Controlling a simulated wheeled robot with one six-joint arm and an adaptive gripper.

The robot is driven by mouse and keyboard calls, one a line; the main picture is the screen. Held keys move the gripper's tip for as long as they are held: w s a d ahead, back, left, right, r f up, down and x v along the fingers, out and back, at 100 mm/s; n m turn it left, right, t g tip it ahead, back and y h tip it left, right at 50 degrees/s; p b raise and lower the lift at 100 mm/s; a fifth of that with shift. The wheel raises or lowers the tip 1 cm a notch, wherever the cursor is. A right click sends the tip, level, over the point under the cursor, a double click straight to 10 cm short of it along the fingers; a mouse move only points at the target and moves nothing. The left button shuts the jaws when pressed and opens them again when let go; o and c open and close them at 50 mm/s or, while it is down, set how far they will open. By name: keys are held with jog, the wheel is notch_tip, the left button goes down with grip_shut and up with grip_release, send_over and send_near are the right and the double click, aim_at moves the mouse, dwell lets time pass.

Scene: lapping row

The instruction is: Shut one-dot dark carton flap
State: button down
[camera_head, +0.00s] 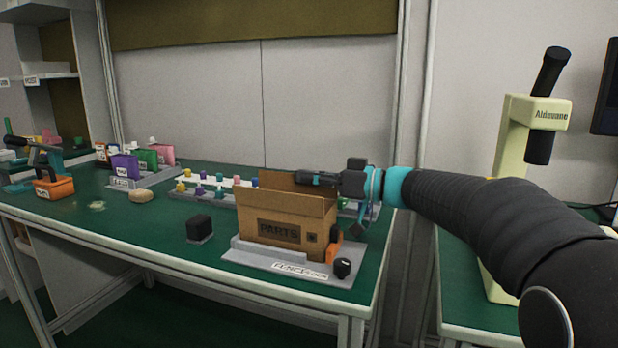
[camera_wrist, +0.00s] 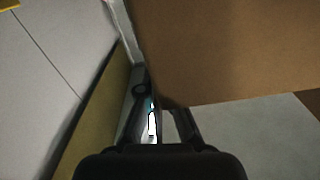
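A brown carton (camera_head: 272,222) marked PARTS stands on a grey base on the green bench in the head view. A small dark square mark is on its front, too small to read surely. A flap (camera_head: 277,182) stands up at its far side. In the wrist view a brown cardboard panel (camera_wrist: 240,50) fills the upper right. My gripper (camera_head: 300,177) reaches in from the right above the carton, beside the raised flap. In the wrist view its fingers (camera_wrist: 160,106) converge, looking shut with nothing visible held. I cannot tell whether they touch the cardboard.
A black cube (camera_head: 199,226) stands left of the carton. A black knob (camera_head: 342,267) and an orange part are at its right front. Behind is a rack with several coloured pegs. Bench space left of the cube is mostly clear.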

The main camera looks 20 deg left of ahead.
aim_at(303, 187)
jog(key=shift+s, duration=0.1)
jog(key=s+n+b, duration=0.1)
jog(key=n, duration=0.2)
jog(key=s+n, duration=0.1)
jog(key=n, duration=0.3)
jog(key=s+f+n+b, duration=0.1)
jog(key=n, duration=0.2)
jog(key=shift+a+n+b, duration=0.15)
jog(key=shift+n+b, duration=0.15)
dwell(0.5)
